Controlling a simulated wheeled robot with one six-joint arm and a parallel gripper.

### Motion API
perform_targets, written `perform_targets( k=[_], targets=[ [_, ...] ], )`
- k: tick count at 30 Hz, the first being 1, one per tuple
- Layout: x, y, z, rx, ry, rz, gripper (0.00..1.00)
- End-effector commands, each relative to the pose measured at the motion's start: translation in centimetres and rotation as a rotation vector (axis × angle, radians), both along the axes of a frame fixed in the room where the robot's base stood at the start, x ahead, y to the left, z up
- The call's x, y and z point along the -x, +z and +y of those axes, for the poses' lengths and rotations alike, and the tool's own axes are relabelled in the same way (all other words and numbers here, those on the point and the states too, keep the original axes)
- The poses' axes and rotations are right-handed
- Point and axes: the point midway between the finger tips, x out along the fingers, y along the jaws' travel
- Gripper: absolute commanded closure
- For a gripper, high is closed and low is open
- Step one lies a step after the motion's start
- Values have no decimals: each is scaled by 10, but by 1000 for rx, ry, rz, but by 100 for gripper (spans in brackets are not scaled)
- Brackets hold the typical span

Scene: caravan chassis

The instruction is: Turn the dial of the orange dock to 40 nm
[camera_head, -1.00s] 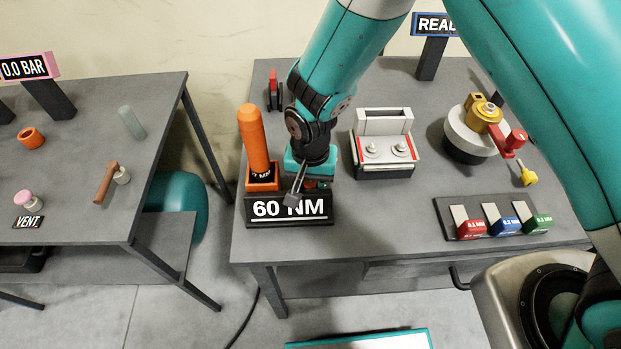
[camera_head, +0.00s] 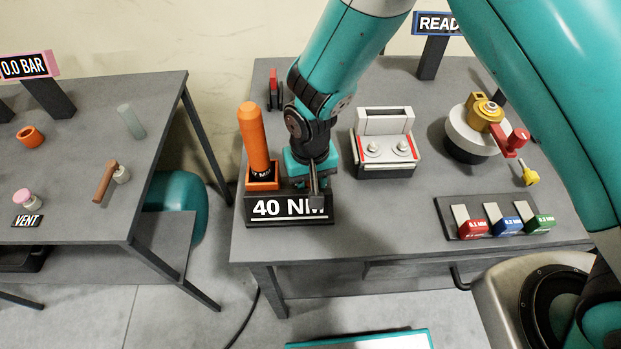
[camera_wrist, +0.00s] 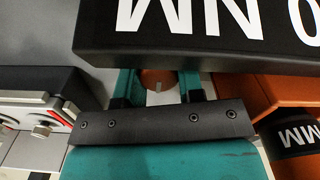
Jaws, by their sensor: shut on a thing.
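The orange dock (camera_head: 262,183) stands at the left of the middle table, with an orange-handled tool (camera_head: 254,140) upright in it. Its black display (camera_head: 262,209) reads 40 NM. My gripper (camera_head: 315,190) points down at the right part of the dock, behind the display. In the wrist view its fingers (camera_wrist: 158,88) are shut on the orange dial (camera_wrist: 157,78), which shows between them with a pale mark. In the head view my gripper hides the dial.
A grey and white unit with two knobs (camera_head: 385,150) stands right of the dock. Further right are a round fixture with a red crank (camera_head: 470,135) and a tray (camera_head: 452,228) with red, blue and green blocks. The table front between dock and tray is clear.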

Motion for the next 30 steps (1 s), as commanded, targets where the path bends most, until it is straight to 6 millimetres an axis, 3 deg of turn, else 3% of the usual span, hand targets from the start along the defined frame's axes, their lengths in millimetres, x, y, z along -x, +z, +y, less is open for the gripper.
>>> perform_targets(
  k=[9, 23, 24, 26, 30],
  targets=[
    [-1, 1, 2, -4, 107, -2, 89],
    [-1, 2, 2, -4, 119, -3, 89],
    [-1, 2, 2, -4, 119, -3, 56],
    [-1, 1, 2, -4, 119, -2, 42],
    [0, 1, 1, -2, 119, -2, 40]
  ],
)
